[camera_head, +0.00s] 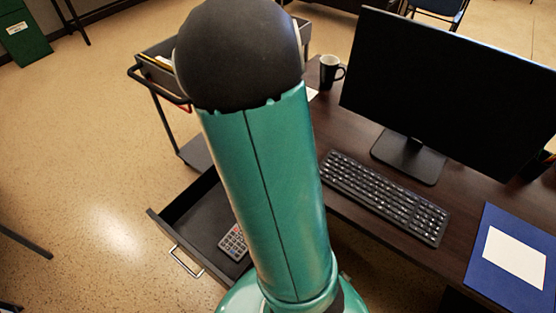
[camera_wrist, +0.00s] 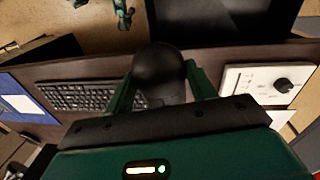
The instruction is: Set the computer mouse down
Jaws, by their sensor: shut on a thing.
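In the wrist view my gripper (camera_wrist: 163,88) has its two green fingers on either side of the dark, rounded computer mouse (camera_wrist: 160,66) and is shut on it. The mouse is over the dark wooden desk, between the keyboard and a white device. I cannot tell whether it touches the desk top. In the head view my own arm hides the gripper and the mouse. The desk (camera_head: 345,133) shows to the right of the arm there.
A black keyboard (camera_head: 385,197), monitor (camera_head: 450,80), mug (camera_head: 330,72) and blue folder (camera_head: 512,262) are on the desk. The white device (camera_wrist: 262,85) has a black knob. An open drawer (camera_head: 190,220) holds a remote (camera_head: 233,243). A cart (camera_head: 160,75) stands behind.

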